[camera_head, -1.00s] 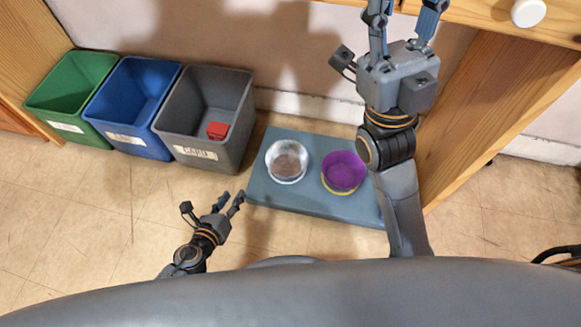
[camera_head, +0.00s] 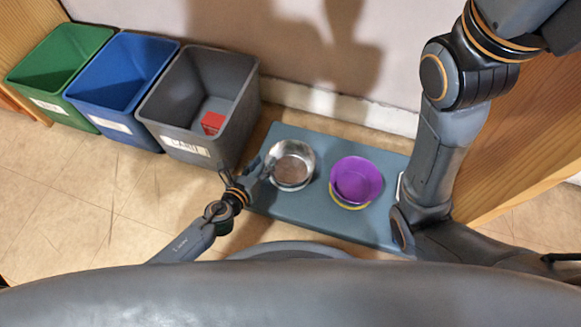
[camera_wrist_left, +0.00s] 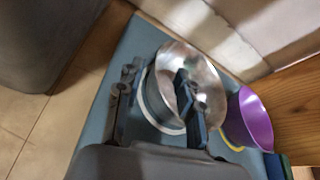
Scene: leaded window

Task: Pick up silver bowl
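The silver bowl (camera_head: 300,154) sits upright on the left half of a low grey-blue platform (camera_head: 308,220). Its inside looks brownish at the bottom. My left gripper (camera_head: 266,164) is at the bowl's left rim. In the left wrist view, the silver bowl (camera_wrist_left: 207,88) shows with one finger of my left gripper (camera_wrist_left: 154,82) over its inside and the other outside its wall. The fingers are apart, with the near rim between them; whether they touch it cannot be told. My right arm rises out of the picture at upper right, its gripper out of view.
A purple bowl (camera_head: 356,178) with a yellow rim below it stands right of the silver bowl. Green (camera_head: 50,72), blue (camera_head: 112,90) and grey (camera_head: 188,125) bins stand at left; the grey one holds a red block (camera_head: 212,123). A wall is behind, wooden furniture (camera_head: 530,140) at right.

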